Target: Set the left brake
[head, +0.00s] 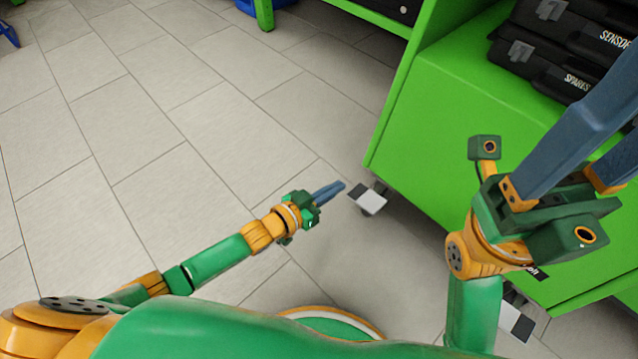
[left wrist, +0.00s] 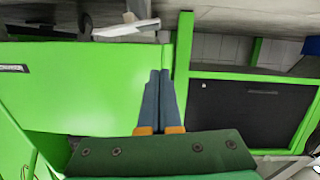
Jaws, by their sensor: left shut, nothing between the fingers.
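The left brake (head: 368,199) is a white and dark pedal by a caster at the lower left corner of the green bench, close to the floor. It also shows in the left wrist view as a white plate (left wrist: 127,28) near the top. My left gripper (head: 338,187) is shut and empty. Its blue fingertips point at the pedal from the left, with a small gap in the head view. In the left wrist view the shut fingers (left wrist: 160,76) point toward the pedal. My right gripper (head: 600,130) is raised in front of the bench with its fingers apart; its fingertips are out of frame.
The green bench (head: 440,130) fills the right side and carries black cases (head: 560,45). A second white pedal (head: 517,322) shows at its lower right, partly behind my right arm.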

